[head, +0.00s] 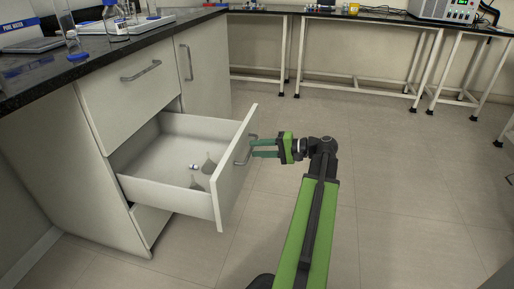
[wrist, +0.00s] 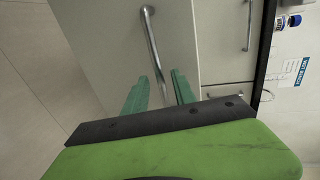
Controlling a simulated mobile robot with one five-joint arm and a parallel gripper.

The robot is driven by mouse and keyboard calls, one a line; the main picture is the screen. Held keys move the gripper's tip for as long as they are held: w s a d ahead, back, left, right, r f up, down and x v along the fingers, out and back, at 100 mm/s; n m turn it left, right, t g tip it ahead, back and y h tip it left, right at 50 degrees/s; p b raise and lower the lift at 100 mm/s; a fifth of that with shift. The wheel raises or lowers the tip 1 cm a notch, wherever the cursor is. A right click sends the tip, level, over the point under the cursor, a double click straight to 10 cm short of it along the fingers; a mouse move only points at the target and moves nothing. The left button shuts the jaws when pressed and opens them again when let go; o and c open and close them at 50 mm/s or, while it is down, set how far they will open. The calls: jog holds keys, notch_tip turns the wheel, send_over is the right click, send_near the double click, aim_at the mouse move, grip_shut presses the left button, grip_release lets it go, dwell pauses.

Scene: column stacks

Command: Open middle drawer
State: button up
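The middle drawer (head: 228,187) of the white cabinet is pulled well out, its inside showing. Its metal bar handle (head: 240,158) is on the front panel, and it also shows in the wrist view (wrist: 153,42). My gripper (head: 252,148) is in front of the panel at the handle, with its two green fingers apart. In the wrist view my gripper (wrist: 159,76) has the lower end of the handle between the fingers, with a gap beside it. I cannot tell whether a finger touches the bar.
Small glassware-like items (head: 205,170) lie in the drawer. The drawer above (head: 125,100) and the one below (head: 150,224) are shut. A dark countertop (head: 110,50) bears lab items. Open tiled floor (head: 400,190) lies to the right. White-framed benches stand at the back.

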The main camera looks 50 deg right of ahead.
jog(key=p+v, duration=0.3)
jog(key=v, duration=1.3)
jog(key=shift+s+d, duration=0.15)
jog(key=shift+s, duration=0.05)
jog(key=shift+f, duration=0.1)
